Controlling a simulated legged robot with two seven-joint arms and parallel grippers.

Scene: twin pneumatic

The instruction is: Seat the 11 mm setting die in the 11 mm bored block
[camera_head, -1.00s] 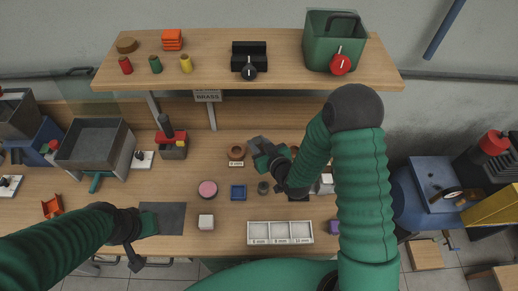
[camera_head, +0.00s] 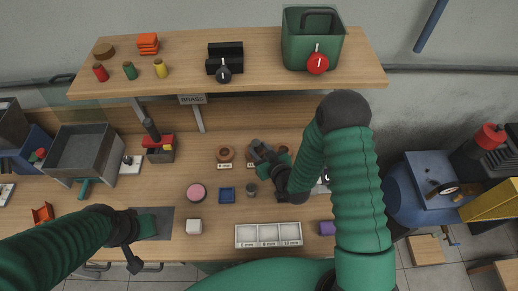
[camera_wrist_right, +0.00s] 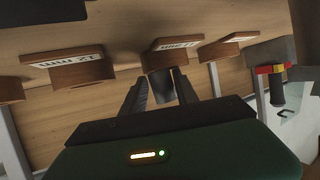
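My right gripper (camera_head: 262,153) is over the row of round brown bored blocks at the back of the table. In the right wrist view the fingers (camera_wrist_right: 158,84) close around a dark grey cylinder, the setting die (camera_wrist_right: 161,92). The die's far end is at the bored block (camera_wrist_right: 170,59) in the middle; its label looks like 11 mm but is hard to read. I cannot tell whether the die is in the bore. A block labelled 12 mm (camera_wrist_right: 75,70) is to its left in that view. My left gripper (camera_head: 148,226) is low over a dark mat; its fingers are unclear.
Another bored block (camera_head: 225,153) stands left of my right gripper. A grey cylinder (camera_head: 252,190), a blue square piece (camera_head: 227,194), a pink-topped disc (camera_head: 196,193) and a white block (camera_head: 194,227) stand nearer. A white sectioned tray (camera_head: 268,244) lies in front. A shelf (camera_head: 190,77) overhangs the back.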

